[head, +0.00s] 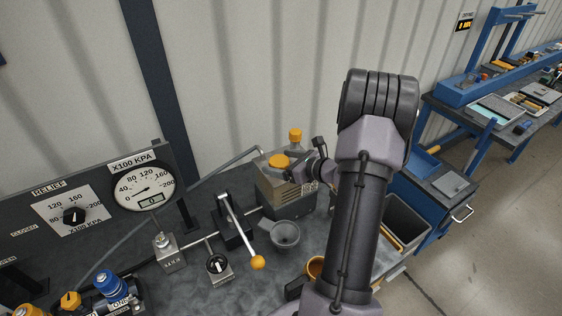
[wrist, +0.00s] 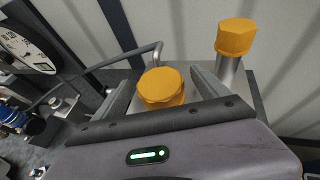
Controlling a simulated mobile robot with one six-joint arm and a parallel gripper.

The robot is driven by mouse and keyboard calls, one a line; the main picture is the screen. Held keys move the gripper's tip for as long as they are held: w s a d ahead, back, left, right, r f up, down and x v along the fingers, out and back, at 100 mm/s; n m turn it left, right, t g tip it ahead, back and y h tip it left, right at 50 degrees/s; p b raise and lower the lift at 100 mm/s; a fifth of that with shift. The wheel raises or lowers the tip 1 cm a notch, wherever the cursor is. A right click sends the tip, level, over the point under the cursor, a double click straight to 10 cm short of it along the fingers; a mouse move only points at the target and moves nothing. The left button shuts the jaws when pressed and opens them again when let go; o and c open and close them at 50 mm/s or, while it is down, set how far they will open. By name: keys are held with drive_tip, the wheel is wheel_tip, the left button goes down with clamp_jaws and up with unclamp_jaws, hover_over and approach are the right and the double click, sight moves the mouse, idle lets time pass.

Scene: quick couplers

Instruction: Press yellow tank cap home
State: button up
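A yellow cap (head: 278,161) sits over the top of a grey box-like tank (head: 272,193) at the back of the bench. In the wrist view, this cap (wrist: 160,88) lies between my fingers, with a gap on each side. A second yellow cap (head: 295,134) tops a neck at the tank's rear. It also shows on a grey metal neck in the wrist view (wrist: 236,38), right of my right finger. My gripper (wrist: 163,88) is open and empty around the first cap. The cap's lower edge and seat are hidden by my gripper body.
A grey funnel (head: 286,236) and a lever with a yellow knob (head: 257,262) stand in front of the tank. A bent grey pipe (wrist: 130,58) runs behind the left finger. A pressure gauge (head: 143,188) stands left; a grey bin (head: 405,222) is right.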

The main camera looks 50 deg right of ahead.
drive_tip(key=p+v, duration=0.1)
drive_tip(key=v, duration=1.6)
drive_tip(key=shift+s+r, duration=0.15)
drive_tip(key=shift+s, duration=0.05)
